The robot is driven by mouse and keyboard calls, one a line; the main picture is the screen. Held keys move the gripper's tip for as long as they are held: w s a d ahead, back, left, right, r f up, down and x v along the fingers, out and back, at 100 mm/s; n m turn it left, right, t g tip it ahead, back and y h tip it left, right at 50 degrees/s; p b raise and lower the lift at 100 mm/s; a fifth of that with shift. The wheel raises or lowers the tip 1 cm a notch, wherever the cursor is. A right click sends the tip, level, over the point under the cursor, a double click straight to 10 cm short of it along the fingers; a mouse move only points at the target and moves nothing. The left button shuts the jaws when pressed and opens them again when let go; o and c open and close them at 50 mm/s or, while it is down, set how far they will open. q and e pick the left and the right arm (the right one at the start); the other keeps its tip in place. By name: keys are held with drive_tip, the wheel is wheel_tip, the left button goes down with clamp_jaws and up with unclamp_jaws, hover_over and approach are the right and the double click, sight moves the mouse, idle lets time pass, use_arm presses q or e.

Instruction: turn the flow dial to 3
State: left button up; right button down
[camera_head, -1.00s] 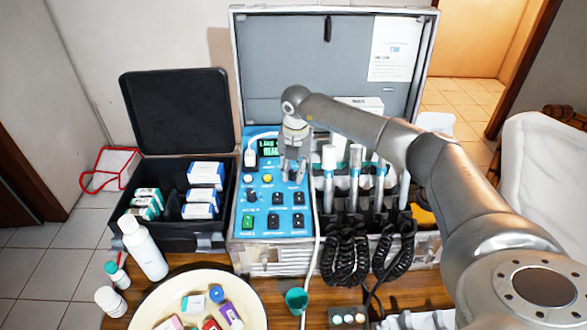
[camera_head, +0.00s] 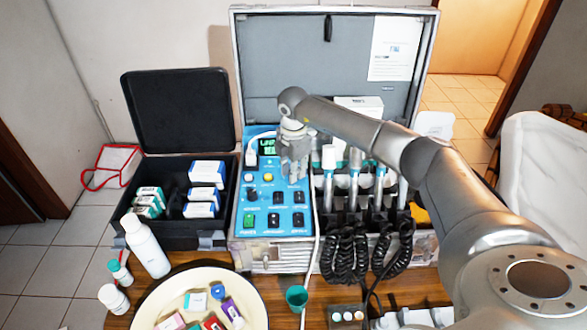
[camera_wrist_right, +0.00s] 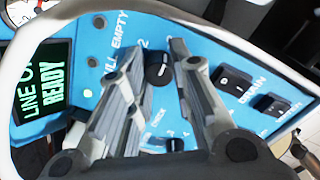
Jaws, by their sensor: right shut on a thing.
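The blue control panel (camera_head: 272,228) stands in the open metal case. My right gripper (camera_head: 293,173) is at the panel's upper right, below the display, and covers the dial there in the head view. In the right wrist view a black round dial (camera_wrist_right: 158,70) sits between the fingertips of my right gripper (camera_wrist_right: 155,72), which is shut on it. A "2" is printed beside this dial; its pointer and name are not readable. A second black knob (camera_wrist_right: 175,144) with small numbers shows lower in that view. My left gripper is not in view.
The display (camera_wrist_right: 45,83) reads "READY". Black rocker switches (camera_wrist_right: 236,80) lie close beside the fingers. Handpieces with coiled cords (camera_head: 347,255) stand right of the panel. A white hose (camera_head: 316,240) runs down the panel's right edge. A black box (camera_head: 180,226) stands at left.

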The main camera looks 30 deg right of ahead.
idle(0.4)
drive_tip(key=c, duration=1.2)
unclamp_jaws()
drive_tip(key=shift+c, duration=0.2)
wheel_tip(320, 180, up, 12)
drive_tip(key=shift+s+a, duration=0.3)
drive_tip(key=shift+s, duration=0.15)
